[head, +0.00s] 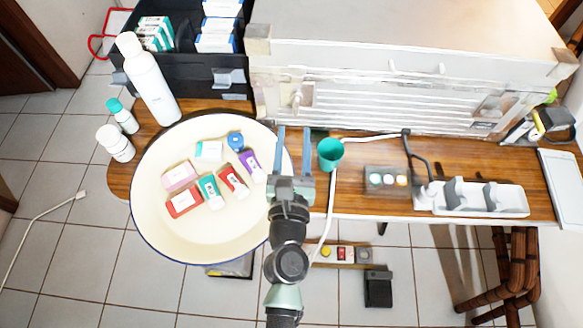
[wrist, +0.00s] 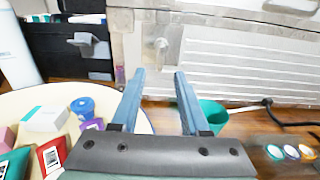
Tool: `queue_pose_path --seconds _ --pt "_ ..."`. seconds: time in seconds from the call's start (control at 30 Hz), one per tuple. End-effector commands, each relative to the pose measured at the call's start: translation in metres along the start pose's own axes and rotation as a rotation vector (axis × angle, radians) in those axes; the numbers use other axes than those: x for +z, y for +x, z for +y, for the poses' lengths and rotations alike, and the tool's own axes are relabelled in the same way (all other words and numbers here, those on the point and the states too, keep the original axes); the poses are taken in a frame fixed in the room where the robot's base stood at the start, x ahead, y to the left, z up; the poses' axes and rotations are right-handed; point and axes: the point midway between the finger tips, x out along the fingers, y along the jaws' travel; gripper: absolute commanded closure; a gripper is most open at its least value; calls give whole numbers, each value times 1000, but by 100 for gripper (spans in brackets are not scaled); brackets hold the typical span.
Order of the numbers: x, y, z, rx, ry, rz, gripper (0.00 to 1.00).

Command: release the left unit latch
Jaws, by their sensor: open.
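The large pale metal unit (head: 400,30) stands at the back of the wooden table, its slatted front facing me. The left unit latch (head: 298,96) is a small pale fitting near the left end of that front; it also shows in the wrist view (wrist: 161,48), upright against the panel. A second latch (head: 490,106) sits near the right end. My gripper (head: 294,130) is open and empty, its two blue fingers pointing toward the unit. In the wrist view the fingertips (wrist: 160,72) lie just below the left latch, apart from it as far as I can tell.
A cream basin (head: 215,228) with several small boxes and bottles is left of my gripper. A green cup (head: 330,154) stands close on the right. A black box (head: 205,72) with its own latch (head: 228,78) is at the back left. A white bottle (head: 150,80) stands beside it.

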Motion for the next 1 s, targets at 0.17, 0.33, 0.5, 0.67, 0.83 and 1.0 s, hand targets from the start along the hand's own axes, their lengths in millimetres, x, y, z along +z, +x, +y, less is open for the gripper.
queue_pose_path --seconds 0.17,0.33,0.5,0.67,0.83,1.0 --pt "-3 -34 0 -2 1 2 55" --pt "-3 -58 -1 -2 1 2 55" --pt "-2 -73 0 -1 1 1 55" --pt "0 -77 0 0 0 0 55" --pt "0 -78 0 0 0 0 55" --pt "0 -77 0 0 0 0 55"
